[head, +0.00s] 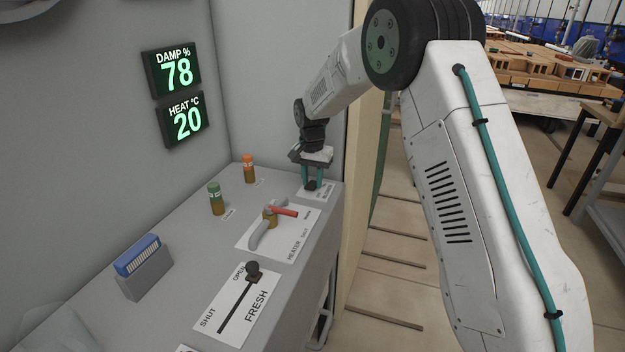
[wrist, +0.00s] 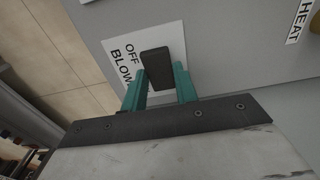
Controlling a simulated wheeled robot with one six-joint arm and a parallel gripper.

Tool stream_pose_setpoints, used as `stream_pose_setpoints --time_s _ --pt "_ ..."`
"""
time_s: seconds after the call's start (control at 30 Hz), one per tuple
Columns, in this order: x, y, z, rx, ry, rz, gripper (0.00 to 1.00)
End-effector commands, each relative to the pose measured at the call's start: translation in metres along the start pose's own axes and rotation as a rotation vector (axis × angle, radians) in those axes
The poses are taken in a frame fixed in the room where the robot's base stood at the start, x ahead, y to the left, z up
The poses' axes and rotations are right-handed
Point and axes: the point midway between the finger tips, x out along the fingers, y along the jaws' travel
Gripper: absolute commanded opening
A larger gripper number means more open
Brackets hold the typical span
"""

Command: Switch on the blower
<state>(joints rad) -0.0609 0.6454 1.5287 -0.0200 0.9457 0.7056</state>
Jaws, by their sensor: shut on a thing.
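The blower switch is a black block on a white label plate at the far right end of the grey bench. In the wrist view the switch (wrist: 157,66) stands between my two teal fingers, and the plate (wrist: 122,55) shows "OFF" and part of "BLOW". My gripper (wrist: 161,84) is shut on the switch from above. In the head view my gripper (head: 312,182) points down at the plate (head: 327,191), with the dark switch (head: 311,186) between its fingertips. Which way the switch is set I cannot tell.
A heater plate with a red-handled valve (head: 284,211) and a FRESH slider (head: 253,269), its knob at the OPEN end, lie nearer.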

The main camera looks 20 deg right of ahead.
Motion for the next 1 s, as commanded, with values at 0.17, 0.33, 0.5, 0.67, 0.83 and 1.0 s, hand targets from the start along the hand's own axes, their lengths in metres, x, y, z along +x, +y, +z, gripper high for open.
stream_pose_setpoints --time_s 0.17,0.33,0.5,0.67,0.83,1.0 --pt "0.001 0.002 0.000 0.000 0.000 0.004 0.48" --pt "0.001 0.000 0.001 -0.002 0.001 0.003 0.51" --pt "-0.003 -0.001 0.001 -0.002 0.002 0.001 0.51" --pt "-0.024 -0.001 0.000 -0.001 0.004 0.000 0.51" --pt "-0.053 0.000 0.001 -0.001 0.003 0.000 0.51" --pt "-0.073 0.001 0.001 0.000 0.001 0.002 0.51"
